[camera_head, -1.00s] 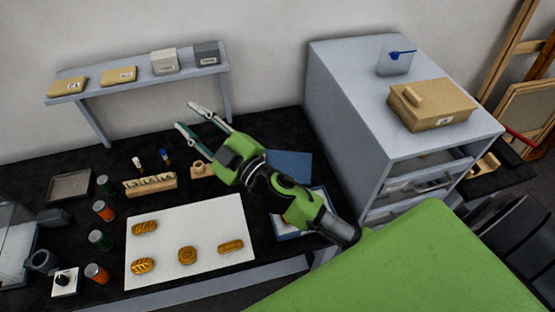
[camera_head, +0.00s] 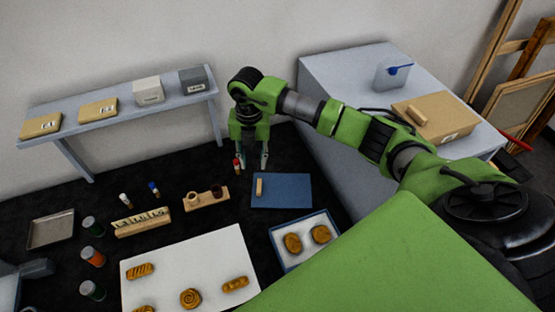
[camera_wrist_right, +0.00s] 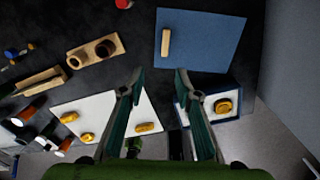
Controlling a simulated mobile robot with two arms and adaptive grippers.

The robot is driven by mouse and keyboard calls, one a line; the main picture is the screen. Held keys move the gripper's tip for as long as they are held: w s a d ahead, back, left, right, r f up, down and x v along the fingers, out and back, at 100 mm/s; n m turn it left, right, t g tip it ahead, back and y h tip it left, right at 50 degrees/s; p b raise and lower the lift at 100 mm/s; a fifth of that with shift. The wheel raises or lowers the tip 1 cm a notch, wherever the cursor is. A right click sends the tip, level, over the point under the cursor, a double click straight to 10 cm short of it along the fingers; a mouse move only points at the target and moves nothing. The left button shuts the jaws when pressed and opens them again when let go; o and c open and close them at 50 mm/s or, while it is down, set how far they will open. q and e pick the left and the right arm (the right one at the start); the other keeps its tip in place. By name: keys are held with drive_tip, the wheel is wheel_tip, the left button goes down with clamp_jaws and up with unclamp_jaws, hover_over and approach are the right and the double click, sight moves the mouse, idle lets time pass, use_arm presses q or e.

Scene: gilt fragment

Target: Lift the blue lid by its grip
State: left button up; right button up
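The blue lid (camera_head: 285,192) lies flat on the black worktop as a square panel, and its small wooden grip (camera_head: 259,187) stands near its left side. The lid (camera_wrist_right: 215,40) and its grip (camera_wrist_right: 166,42) also show in the right wrist view. My right gripper (camera_head: 252,163) points down just behind the lid's left part in the head view, with its fingers apart and nothing between them. In the wrist view the open fingertips (camera_wrist_right: 160,75) show below the grip, apart from it.
A blue-edged box (camera_head: 305,240) with two rolls sits in front of the lid. A wooden holder (camera_head: 206,199) stands to its left, and a small red-capped bottle (camera_head: 238,165) is close to my right gripper. The grey cabinet (camera_head: 335,130) rises to the right.

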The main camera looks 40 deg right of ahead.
drive_tip(key=b, duration=0.5)
hover_over(259, 187)
drive_tip(key=f, duration=0.7)
drive_tip(key=shift+s+a+f, duration=0.15)
drive_tip(key=shift+a+f, duration=0.2)
drive_tip(key=shift+f, duration=0.05)
drive_tip(key=f+b, duration=0.1)
drive_tip(key=f, duration=0.1)
drive_tip(key=f+b, duration=0.1)
drive_tip(key=f, duration=0.1)
drive_tip(key=f+b, duration=0.2)
drive_tip(key=shift+d, duration=0.3)
drive_tip(key=shift+r, duration=0.1)
clamp_jaws()
